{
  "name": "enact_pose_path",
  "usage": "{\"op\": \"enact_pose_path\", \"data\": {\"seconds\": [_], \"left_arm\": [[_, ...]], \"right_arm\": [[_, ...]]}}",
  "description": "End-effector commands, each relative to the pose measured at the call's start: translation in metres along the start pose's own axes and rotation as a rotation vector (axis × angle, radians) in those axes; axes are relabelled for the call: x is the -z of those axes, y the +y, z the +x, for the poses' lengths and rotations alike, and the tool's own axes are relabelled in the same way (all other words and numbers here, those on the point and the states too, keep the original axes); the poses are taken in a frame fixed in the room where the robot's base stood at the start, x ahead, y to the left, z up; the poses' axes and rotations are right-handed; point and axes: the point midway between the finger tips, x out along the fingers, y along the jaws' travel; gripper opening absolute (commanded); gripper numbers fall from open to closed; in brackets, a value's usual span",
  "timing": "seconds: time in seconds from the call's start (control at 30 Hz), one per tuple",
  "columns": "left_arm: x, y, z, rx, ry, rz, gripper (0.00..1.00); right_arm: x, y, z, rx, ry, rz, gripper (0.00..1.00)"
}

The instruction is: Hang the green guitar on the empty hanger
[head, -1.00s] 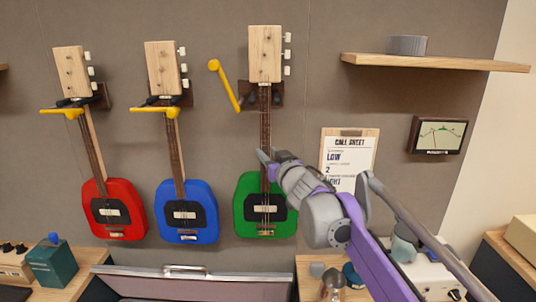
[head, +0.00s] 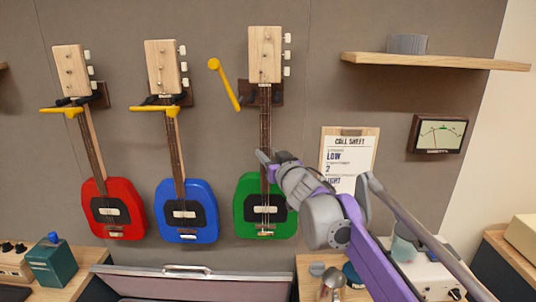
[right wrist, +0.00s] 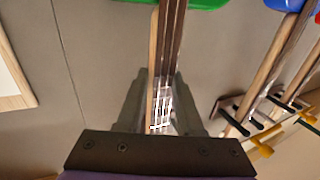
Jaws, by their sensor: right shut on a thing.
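The green guitar (head: 246,208) is upright against the wall, its pale wooden headstock above the brown hanger block (head: 277,92) on the right of the row. Its neck passes in front of that block. The hanger's yellow bar (head: 226,86) is swung up and tilted, not across the neck. My right gripper (head: 268,160) is shut on the green guitar's neck, just above the body. In the right wrist view, the neck (right wrist: 170,50) runs between the fingers (right wrist: 161,105). Whether the hanger's prongs bear the headstock is unclear. My left gripper is out of view.
The red guitar (head: 112,213) and blue guitar (head: 187,212) hang to the left, yellow bars level across their necks. A wooden shelf (head: 440,63), a call sheet (head: 347,165) and a meter (head: 437,134) are on the wall at right. An open case (head: 200,286) lies below.

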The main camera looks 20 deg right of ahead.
Motion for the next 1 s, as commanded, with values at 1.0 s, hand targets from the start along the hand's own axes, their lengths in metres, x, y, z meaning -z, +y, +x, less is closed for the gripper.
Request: {"op": "enact_pose_path", "data": {"seconds": [1.0], "left_arm": [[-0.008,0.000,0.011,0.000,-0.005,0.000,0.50]], "right_arm": [[-0.020,-0.001,0.000,0.002,0.003,0.002,0.00]]}}
